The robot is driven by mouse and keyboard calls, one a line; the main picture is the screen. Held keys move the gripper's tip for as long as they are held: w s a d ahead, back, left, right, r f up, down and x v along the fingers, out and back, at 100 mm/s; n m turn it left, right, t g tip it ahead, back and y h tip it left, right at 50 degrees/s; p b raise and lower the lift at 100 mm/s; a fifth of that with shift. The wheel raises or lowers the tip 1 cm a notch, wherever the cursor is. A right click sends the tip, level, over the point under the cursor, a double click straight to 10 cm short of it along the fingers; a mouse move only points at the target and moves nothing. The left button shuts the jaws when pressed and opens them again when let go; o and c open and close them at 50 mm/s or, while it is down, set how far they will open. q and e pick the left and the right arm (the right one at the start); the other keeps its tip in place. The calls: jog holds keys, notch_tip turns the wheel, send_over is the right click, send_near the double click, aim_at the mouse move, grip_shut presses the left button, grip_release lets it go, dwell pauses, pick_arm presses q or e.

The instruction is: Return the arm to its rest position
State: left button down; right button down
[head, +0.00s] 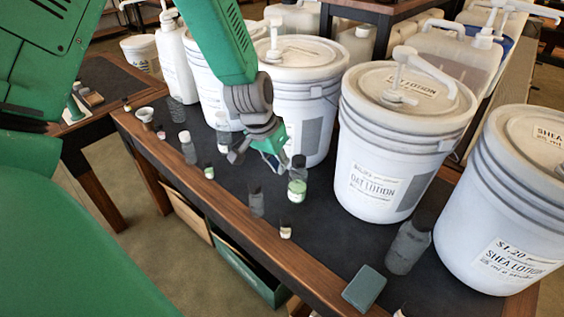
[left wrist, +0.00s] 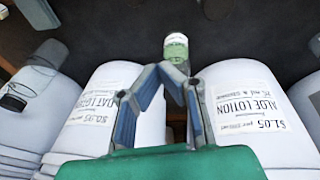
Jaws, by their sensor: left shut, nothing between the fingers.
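My left gripper (head: 264,150) hangs above the dark-topped table, in front of the white pump buckets. In the left wrist view its two fingers (left wrist: 168,72) come together, shut with nothing between them. A small clear bottle with green liquid (head: 297,188) stands upright on the table close to the gripper, to its right in the head view. It also shows beyond the fingertips in the left wrist view (left wrist: 176,48), apart from them as far as I can tell. My right gripper is not in view.
The oat lotion bucket (head: 375,186) and the shea lotion bucket (head: 510,255) stand to the right. The aloe lotion bucket (left wrist: 240,110) shows in the wrist view. Several small bottles, a grey-green block (head: 364,288) and a wooden table edge (head: 255,245) lie in front.

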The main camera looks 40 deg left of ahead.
pick_arm(q)
jog(key=shift+a+f, duration=0.1)
jog(key=shift+a, duration=0.05)
jog(key=s+d+f+g+b, duration=0.1)
jog(key=s+d+f+b, duration=0.2)
jog(key=s+f, duration=0.9)
jog(key=s+d+f+m+g+y+b, duration=0.1)
jog(key=s+d+f+b, duration=0.2)
jog(key=s+f, duration=0.9)
jog(key=shift+s+f+b, duration=0.3)
jog(key=shift+s+b, duration=0.2)
jog(key=shift+b, duration=0.15)
